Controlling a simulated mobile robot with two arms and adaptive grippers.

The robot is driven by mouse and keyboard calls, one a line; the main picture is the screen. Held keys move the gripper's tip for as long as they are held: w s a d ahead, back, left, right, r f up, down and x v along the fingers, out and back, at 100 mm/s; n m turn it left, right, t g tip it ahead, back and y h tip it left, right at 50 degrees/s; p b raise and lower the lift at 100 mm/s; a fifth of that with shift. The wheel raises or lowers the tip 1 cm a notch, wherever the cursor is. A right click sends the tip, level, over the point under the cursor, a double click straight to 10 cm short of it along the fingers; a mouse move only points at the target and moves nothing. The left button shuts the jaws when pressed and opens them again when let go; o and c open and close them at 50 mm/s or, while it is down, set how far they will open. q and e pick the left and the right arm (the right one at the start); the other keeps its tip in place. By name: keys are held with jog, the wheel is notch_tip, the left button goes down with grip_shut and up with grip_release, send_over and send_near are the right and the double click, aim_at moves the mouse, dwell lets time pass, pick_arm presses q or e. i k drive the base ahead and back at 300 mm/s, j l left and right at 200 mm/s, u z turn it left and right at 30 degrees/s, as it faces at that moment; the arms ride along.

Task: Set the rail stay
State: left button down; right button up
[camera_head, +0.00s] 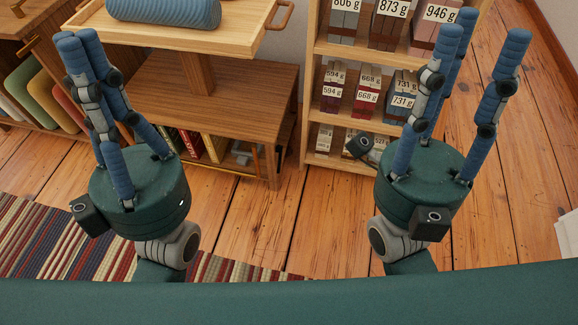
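No part that I can clearly identify as the rail stay shows in this view. My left gripper (80,42) points up and away in front of the shelf and tray at the left. Its blue fingers overlap in the view, but they stand apart at the palm, and nothing shows between them. My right gripper (485,28) points up beside the right end of the weight-labelled shelf. Its fingers are spread wide and empty.
A wooden tray (236,42) with handles holds a blue-grey roll (165,10) above the low shelf (260,85). A bookcase (308,90) holds boxes labelled in grams. Colourful boards stand in a left cabinet. A striped rug (40,225) lies at left. Bare plank floor (510,140) is free at right.

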aim_at(280, 160)
jog(key=l, duration=0.45)
jog(key=k+l, duration=0.15)
jog(key=l, duration=0.3)
jog(key=l+u, duration=0.1)
jog(key=l, duration=0.35)
jog(key=k+l, duration=0.15)
jog(key=l, duration=0.3)
jog(key=k+l, duration=0.1)
jog(key=l, duration=0.3)
jog(key=i+l+u, duration=0.05)
